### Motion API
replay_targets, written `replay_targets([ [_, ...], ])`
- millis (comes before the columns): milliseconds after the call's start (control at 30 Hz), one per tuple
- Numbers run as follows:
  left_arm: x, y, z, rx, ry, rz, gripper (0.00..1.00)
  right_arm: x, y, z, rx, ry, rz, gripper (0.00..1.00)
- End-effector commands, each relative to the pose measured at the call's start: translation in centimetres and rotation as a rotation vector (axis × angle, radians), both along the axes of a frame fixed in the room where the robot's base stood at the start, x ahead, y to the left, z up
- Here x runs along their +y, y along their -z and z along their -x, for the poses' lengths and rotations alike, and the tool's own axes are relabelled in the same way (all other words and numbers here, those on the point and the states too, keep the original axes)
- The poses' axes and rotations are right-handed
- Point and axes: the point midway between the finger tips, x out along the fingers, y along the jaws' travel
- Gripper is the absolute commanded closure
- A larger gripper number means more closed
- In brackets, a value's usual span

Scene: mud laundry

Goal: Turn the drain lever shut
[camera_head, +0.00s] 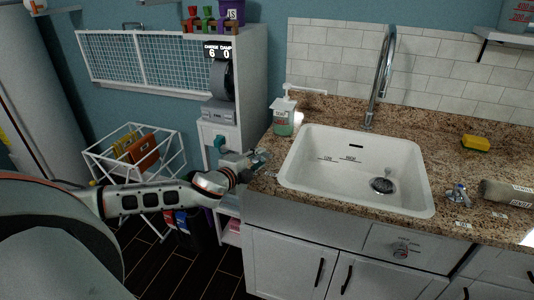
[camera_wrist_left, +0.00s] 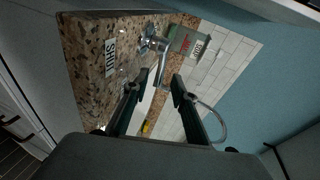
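The drain lever (camera_wrist_left: 150,40) is a chrome fitting on the granite counter, in the upper middle of the left wrist view. A white label reading SHUT (camera_wrist_left: 110,58) lies on the counter beside it. In the head view the lever is largely hidden by my left gripper (camera_head: 262,160) at the counter's left corner. In the wrist view my left gripper (camera_wrist_left: 160,77) has its fingers apart, with the tips close to the lever. I cannot tell whether they touch it. My right gripper is not in view.
The white sink (camera_head: 335,160) lies right of my left gripper. A soap dispenser (camera_head: 284,120) stands behind the gripper. A tall faucet (camera_head: 383,75), a sponge (camera_head: 476,143) and a second chrome fitting (camera_head: 458,193) are farther right. A wire basket (camera_head: 135,155) is beyond my left arm.

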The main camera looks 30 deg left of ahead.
Motion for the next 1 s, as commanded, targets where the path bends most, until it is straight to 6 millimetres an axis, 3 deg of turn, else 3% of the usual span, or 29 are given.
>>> replay_targets([
  [300,0.3,1.0,-4.2,-0.001,-0.001,0.003,0.74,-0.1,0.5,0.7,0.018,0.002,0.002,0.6],
  [733,0.3,1.4,-5.1,0.001,0.001,0.001,0.74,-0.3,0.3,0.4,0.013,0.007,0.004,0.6],
  [833,0.3,1.3,-5.1,0.001,0.001,0.001,1.0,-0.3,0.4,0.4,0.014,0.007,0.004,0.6],
  [1000,0.3,1.4,-5.1,0.001,0.001,0.001,1.0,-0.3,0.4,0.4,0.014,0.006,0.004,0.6],
])
